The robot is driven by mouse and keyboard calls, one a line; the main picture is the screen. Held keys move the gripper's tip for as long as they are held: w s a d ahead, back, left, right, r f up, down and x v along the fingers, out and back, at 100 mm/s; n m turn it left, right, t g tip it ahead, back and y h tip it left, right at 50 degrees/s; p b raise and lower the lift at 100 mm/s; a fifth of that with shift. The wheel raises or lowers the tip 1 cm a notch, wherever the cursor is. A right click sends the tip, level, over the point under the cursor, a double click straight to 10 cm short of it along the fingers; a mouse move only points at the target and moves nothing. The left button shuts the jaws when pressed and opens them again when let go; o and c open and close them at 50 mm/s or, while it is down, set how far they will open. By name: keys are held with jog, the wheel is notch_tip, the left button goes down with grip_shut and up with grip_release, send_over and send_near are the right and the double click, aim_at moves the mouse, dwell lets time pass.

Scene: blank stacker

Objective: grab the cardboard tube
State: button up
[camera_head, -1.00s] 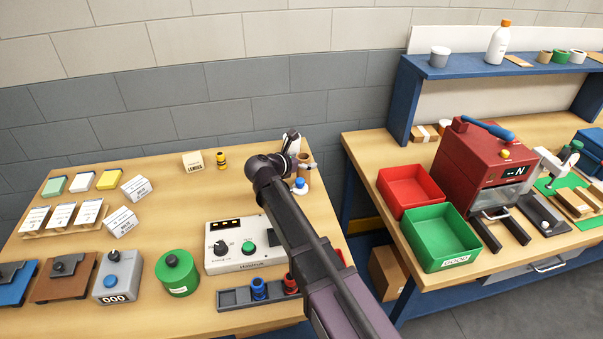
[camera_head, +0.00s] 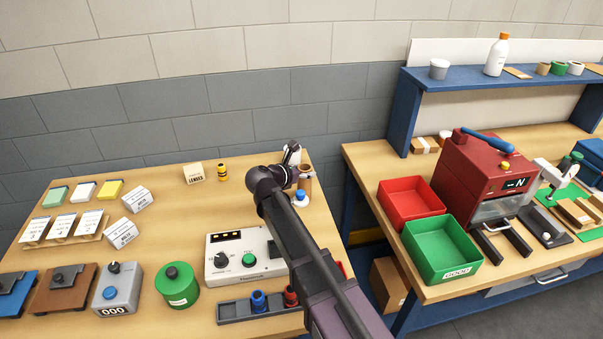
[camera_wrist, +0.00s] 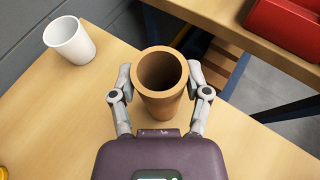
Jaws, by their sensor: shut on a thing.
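The cardboard tube (camera_wrist: 161,104) is a brown, open-topped cylinder standing upright on the wooden table in the wrist view. My gripper (camera_wrist: 161,85) has one finger against each side of it and is shut on it. In the head view the tube (camera_head: 305,186) shows at the table's back right corner, partly hidden by my arm. My gripper (camera_head: 297,172) is there beside and around it, small and partly covered by my wrist.
A white cup (camera_wrist: 69,40) stands left of the tube. A control box (camera_head: 240,255) sits nearer. A gap separates this table from the bench with red (camera_head: 411,203) and green bins (camera_head: 440,247).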

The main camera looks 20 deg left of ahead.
jog(key=shift+r+p, duration=4.7)
jog(key=shift+r, duration=0.15)
